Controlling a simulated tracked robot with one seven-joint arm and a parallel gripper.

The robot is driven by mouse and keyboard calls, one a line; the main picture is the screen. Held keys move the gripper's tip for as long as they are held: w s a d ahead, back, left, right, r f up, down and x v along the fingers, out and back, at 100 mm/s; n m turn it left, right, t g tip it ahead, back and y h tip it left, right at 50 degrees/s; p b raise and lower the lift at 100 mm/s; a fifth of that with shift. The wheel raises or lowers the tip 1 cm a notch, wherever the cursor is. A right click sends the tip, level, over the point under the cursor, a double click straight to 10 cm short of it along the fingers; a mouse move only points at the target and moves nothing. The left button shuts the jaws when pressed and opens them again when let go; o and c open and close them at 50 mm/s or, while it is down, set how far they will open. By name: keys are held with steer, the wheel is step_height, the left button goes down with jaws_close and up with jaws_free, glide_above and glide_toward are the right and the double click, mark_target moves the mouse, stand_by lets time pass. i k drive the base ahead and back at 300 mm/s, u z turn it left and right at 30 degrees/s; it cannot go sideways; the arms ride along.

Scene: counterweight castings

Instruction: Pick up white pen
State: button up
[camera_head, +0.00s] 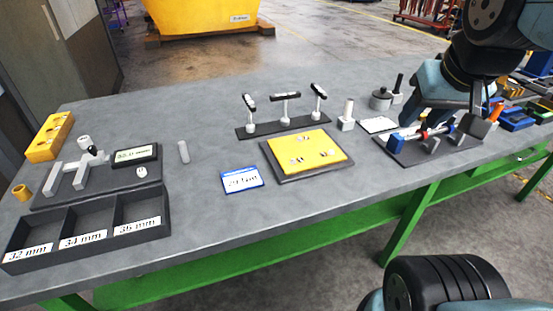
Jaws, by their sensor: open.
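My gripper (440,122) is at the far right, open, above a dark stand (415,152) with blue and red parts. It is far to the right of the pale stick. I cannot see anything between its jaws clearly.
A dark tray (88,230) with labelled compartments stands at the front left, beside a gauge with a display (135,155). A blue-edged card (241,180), a yellow plate (306,148) and a rack (286,123) fill the middle. Bare bench surrounds the pale stick.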

mark_target(348, 106)
steer(key=u, duration=0.2)
steer(key=i, duration=0.45)
steer(key=u, duration=2.3)
